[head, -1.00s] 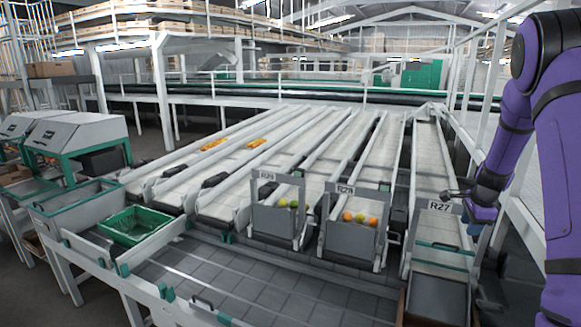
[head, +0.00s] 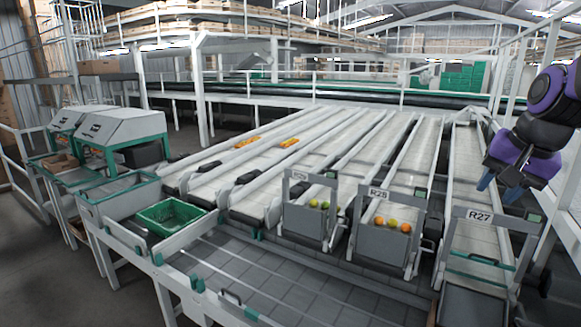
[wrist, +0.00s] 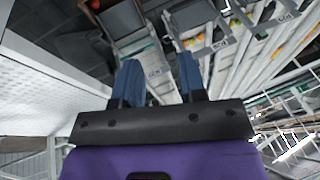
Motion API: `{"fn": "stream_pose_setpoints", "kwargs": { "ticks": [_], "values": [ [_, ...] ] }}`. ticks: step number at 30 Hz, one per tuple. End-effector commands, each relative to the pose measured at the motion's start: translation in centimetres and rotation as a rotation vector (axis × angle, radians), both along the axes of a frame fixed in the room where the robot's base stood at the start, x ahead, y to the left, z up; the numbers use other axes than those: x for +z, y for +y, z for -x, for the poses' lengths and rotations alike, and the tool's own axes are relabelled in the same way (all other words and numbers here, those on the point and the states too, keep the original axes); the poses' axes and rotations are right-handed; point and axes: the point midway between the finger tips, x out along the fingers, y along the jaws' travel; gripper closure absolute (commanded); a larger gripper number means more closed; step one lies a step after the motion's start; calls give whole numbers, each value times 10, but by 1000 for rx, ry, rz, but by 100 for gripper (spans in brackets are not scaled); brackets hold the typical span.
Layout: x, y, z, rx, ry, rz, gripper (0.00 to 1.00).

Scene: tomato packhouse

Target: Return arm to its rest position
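My gripper (head: 498,186) is at the right of the head view, at the end of my purple and black arm. It hangs above the far right lane, behind the R27 sign (head: 479,215). In the wrist view my gripper (wrist: 159,78) shows two blue fingers standing well apart. Nothing is between them, so it is open and empty. The fingers appear clear of the lanes and rails. Part of my arm is cut off by the right edge of the head view.
Chutes R29 (head: 309,226) and R28 (head: 381,248) hold several tomatoes. A green crate (head: 170,216) sits at the left, near the grey machines (head: 122,128). A white rail (head: 561,165) runs along the right, close to my arm. Air above the lanes is open.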

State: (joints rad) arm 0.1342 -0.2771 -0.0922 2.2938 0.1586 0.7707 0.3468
Motion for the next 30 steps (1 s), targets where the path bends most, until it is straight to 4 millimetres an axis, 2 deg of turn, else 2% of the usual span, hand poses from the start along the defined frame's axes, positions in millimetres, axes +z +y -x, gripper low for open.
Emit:
{"fn": "stream_pose_setpoints", "kwargs": {
  "ticks": [1,6,12,15,21,30],
  "values": [
    [7,10,15,54,-15,22,62],
    [17,36,64,240,-45,109,62],
    [18,57,118,440,-78,219,62],
    [16,62,139,514,-88,266,62],
    [12,67,159,592,-96,317,62],
    [12,67,161,599,-97,321,62]
  ]
}}
